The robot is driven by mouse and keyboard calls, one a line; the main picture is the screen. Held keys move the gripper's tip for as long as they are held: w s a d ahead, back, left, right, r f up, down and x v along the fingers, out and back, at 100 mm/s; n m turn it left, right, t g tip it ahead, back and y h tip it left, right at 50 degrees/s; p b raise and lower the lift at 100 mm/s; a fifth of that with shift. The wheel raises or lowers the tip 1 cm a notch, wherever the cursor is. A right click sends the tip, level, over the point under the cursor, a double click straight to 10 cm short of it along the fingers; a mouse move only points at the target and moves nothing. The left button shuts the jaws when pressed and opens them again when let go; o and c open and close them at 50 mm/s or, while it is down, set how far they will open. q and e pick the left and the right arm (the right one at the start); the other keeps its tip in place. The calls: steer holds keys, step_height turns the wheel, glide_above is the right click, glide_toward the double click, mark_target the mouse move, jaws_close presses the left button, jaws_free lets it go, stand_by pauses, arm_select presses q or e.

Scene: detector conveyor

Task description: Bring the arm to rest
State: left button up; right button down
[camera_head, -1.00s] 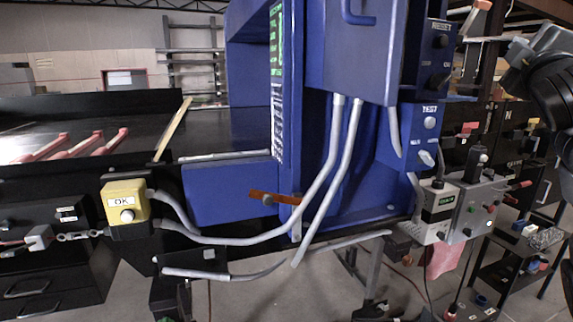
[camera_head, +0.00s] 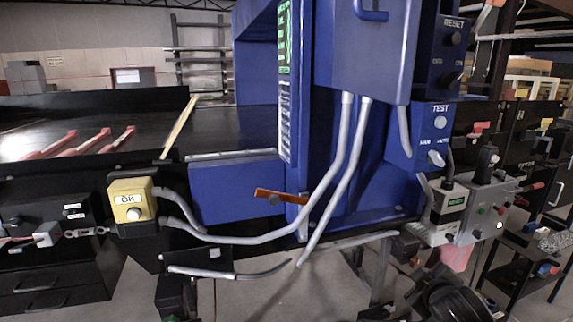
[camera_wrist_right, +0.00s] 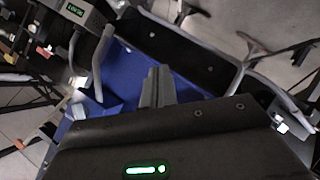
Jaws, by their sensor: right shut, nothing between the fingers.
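My right gripper (camera_wrist_right: 157,86) shows in the right wrist view, its two fingers together with nothing between them. Part of my right arm (camera_head: 452,296) shows as a dark, rounded shape at the bottom right of the head view. In the head view it is low in front of the grey control box and apart from the blue detector. I cannot make out the fingers there. My left arm and gripper are not in view.
The blue detector housing (camera_head: 236,190) fills the middle, with a TEST panel (camera_head: 426,150) on its right. A yellow OK button box (camera_head: 131,200) is at left. A grey box with knobs (camera_head: 481,205) stands at right. Grey conduits (camera_head: 335,180) hang in front.

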steer(key=s+a+f+m+g+y, duration=0.1)
steer(key=s+a+f+m+g, duration=0.25)
steer(key=s+f, duration=1.15)
steer(key=s+a+f+m+g+y, duration=0.1)
steer(key=s+a+f+g, duration=0.3)
steer(key=s, duration=0.6)
steer(key=s+d+f+m+g, duration=0.1)
steer(key=s+f+m+g, duration=0.1)
steer(key=s+f, duration=0.55)
steer(key=s+f+g, duration=0.1)
steer(key=s+f, duration=0.1)
steer(key=f, duration=1.1)
steer(key=s+f, duration=0.2)
steer(key=f, duration=1.2)
steer(key=s+d+f+g, duration=0.1)
steer(key=s+d+f, duration=0.1)
steer(key=s+f, duration=1)
steer(key=s+n, duration=0.1)
steer(key=s, duration=0.2)
steer(key=shift+d+f, duration=0.25)
